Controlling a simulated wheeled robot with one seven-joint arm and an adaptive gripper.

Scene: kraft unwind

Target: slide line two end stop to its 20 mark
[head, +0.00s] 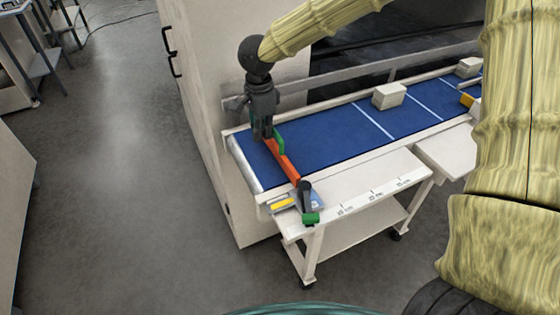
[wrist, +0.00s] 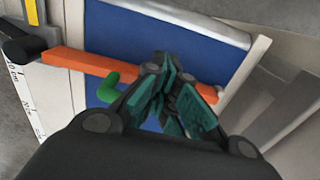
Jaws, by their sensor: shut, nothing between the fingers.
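The end stop is an orange bar (head: 283,160) lying across the blue belt near its left end; it also shows in the wrist view (wrist: 90,64). A green hooked piece (head: 279,139) stands beside the bar; it shows in the wrist view (wrist: 108,88). At the bar's front end is a dark clamp (head: 305,192) with a green tip (head: 311,218). My gripper (head: 262,138) is shut and empty at the bar's far part. In the wrist view its fingers (wrist: 172,98) cover part of the bar; I cannot tell whether they touch it.
A yellow piece (head: 283,204) sits by the clamp. A tall cabinet (head: 205,120) stands behind left.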

